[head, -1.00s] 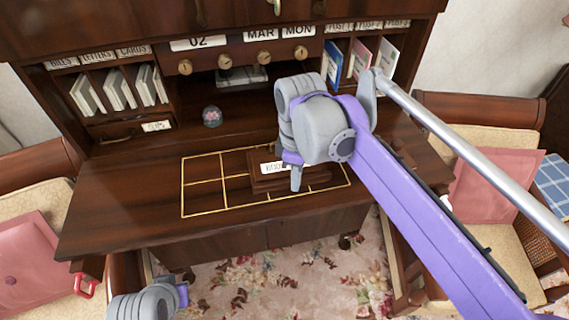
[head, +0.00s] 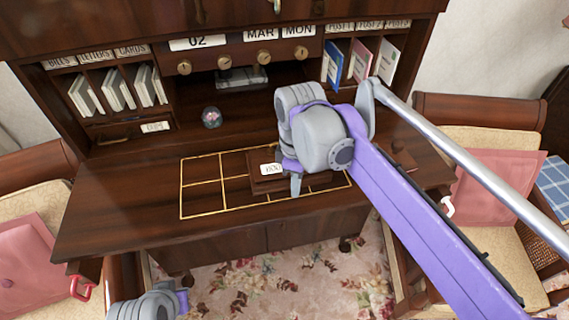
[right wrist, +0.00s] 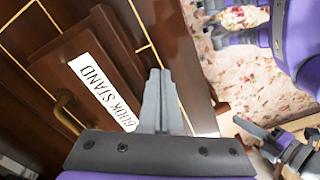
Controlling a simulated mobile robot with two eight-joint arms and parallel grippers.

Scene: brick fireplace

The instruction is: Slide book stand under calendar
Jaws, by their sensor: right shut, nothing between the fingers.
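The book stand (head: 265,185) is a low dark wooden block with a white label, lying on the gold-lined grid of the desk top. In the right wrist view its "BOOK STAND" label (right wrist: 103,92) shows beside a brass handle. The calendar (head: 250,47) is the panel with "02", "MAR" and "MON" cards at the back of the desk. My right gripper (head: 296,185) is shut and empty over the stand's right part, partly hiding it; its fingertips meet in the right wrist view (right wrist: 160,75). Contact is unclear. My left gripper (head: 182,300) is low at the bottom left, its fingers unclear.
A dark box-like object (head: 243,79) lies in the recess under the calendar. A small glass globe (head: 211,117) stands left of it. Slots with letters (head: 115,90) and books (head: 360,60) flank the recess. Chairs with pink cushions (head: 497,185) stand at both sides. The desk's left part is clear.

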